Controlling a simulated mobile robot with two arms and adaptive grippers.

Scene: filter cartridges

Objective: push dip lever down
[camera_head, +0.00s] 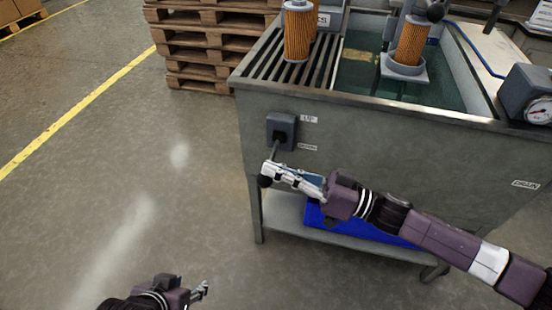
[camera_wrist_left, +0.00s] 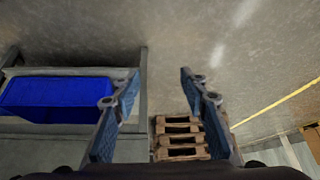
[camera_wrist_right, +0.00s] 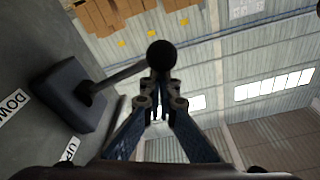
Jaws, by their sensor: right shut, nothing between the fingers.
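The dip lever is a thin rod from a dark box (camera_head: 282,131) on the tank's front wall, ending in a black ball knob (camera_head: 265,181). In the head view it slants down and left, beside the lower label (camera_head: 307,147). My right gripper (camera_head: 270,169) is shut and empty, its fingertips at the lever's knob end. In the right wrist view the knob (camera_wrist_right: 161,54) shows just beyond the fingertips (camera_wrist_right: 160,88); contact is unclear. My left gripper (camera_head: 203,290) is away from the tank, low in the head view. Its fingers are apart and empty in the left wrist view (camera_wrist_left: 158,85).
The metal tank (camera_head: 390,140) holds greenish liquid. Orange filter cartridges stand on its rack (camera_head: 298,35) and in a holder (camera_head: 411,42). A gauge (camera_head: 530,95) is at right. A blue crate (camera_head: 318,217) sits on the lower shelf. Pallets (camera_head: 205,50) stand behind; floor at left is clear.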

